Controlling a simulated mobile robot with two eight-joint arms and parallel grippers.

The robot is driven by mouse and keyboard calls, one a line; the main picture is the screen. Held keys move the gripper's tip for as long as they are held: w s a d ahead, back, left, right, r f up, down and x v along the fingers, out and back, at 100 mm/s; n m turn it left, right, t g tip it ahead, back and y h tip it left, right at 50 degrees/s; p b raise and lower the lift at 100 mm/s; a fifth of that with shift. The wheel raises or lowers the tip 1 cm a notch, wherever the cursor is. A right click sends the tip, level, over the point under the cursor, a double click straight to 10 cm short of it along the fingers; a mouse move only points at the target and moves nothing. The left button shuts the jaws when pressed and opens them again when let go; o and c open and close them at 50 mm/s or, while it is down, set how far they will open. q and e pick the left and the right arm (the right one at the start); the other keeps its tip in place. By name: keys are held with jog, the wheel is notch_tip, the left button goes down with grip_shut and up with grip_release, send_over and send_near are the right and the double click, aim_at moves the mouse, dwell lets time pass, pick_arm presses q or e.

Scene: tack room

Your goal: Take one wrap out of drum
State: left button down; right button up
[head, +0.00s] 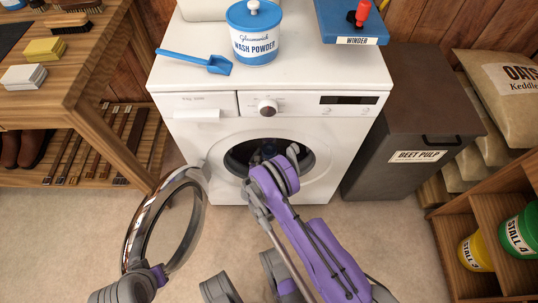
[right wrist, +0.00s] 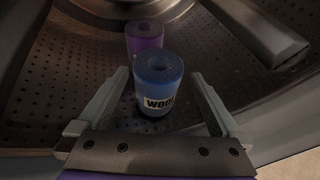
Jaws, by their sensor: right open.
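In the right wrist view, a blue rolled wrap (right wrist: 158,88) with a pale label reading "WOO…" stands on end on the perforated drum wall (right wrist: 60,98). A purple rolled wrap (right wrist: 146,36) stands close behind it. My right gripper (right wrist: 159,74) is open, with one finger on each side of the blue wrap and gaps showing.
On the machine top are a wash powder tub (head: 253,45), a blue scoop (head: 195,60) and a blue winder (head: 350,30). A brown beet pulp bin (head: 385,165) stands at right, a wooden bench (head: 95,75) at left.

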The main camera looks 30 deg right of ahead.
aim_at(269, 149)
jog(key=b+x, duration=0.1)
jog(key=x, duration=0.2)
jog(key=shift+w+d+f, duration=0.1)
jog(key=shift+w+f, duration=0.1)
jog(key=shift+w, duration=0.15)
